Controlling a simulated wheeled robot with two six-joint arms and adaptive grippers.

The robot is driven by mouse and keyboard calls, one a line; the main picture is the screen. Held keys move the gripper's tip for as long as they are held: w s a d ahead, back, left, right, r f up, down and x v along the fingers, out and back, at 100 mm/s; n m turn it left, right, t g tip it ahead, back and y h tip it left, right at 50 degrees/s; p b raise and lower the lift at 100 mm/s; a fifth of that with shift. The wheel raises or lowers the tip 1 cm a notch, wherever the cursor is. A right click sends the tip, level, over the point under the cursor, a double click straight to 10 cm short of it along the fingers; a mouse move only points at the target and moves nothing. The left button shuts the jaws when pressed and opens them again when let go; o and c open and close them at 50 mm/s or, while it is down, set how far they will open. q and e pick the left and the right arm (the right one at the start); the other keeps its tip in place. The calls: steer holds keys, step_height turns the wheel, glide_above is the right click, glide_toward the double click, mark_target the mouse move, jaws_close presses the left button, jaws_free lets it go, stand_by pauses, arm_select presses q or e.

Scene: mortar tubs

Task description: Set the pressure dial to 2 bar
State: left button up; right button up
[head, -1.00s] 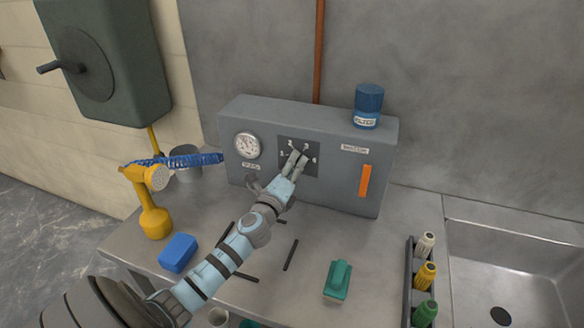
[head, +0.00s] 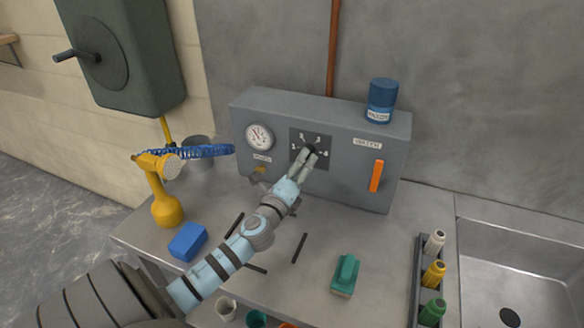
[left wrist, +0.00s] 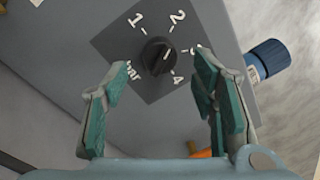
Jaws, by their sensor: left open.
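The pressure dial is a black round knob (left wrist: 158,55) on a dark square plate (head: 325,163) on the front of a grey box. The marks 1, 2 and 4 and the word bar show around it in the left wrist view; a left finger partly covers bar and the 3 is cut by the right finger. A pale pointer mark shows on the knob, but its exact reading is unclear. My left gripper (head: 310,156) is open in front of the dial. In the left wrist view its fingers (left wrist: 158,85) are spread to both sides, apart from the knob. My right gripper is out of view.
A round gauge (head: 259,137) and an orange lever (head: 376,176) flank the dial on the box (head: 350,188). A blue jar (head: 382,98) stands on top. A yellow shower-headed thing (head: 166,205), blue block (head: 187,241) and green tool (head: 344,274) are on the bench; a sink (head: 510,270) is right.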

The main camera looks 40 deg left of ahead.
arm_select(q)
steer(key=v, duration=0.9)
steer(key=shift+w, duration=0.1)
steer(key=shift+a, duration=0.1)
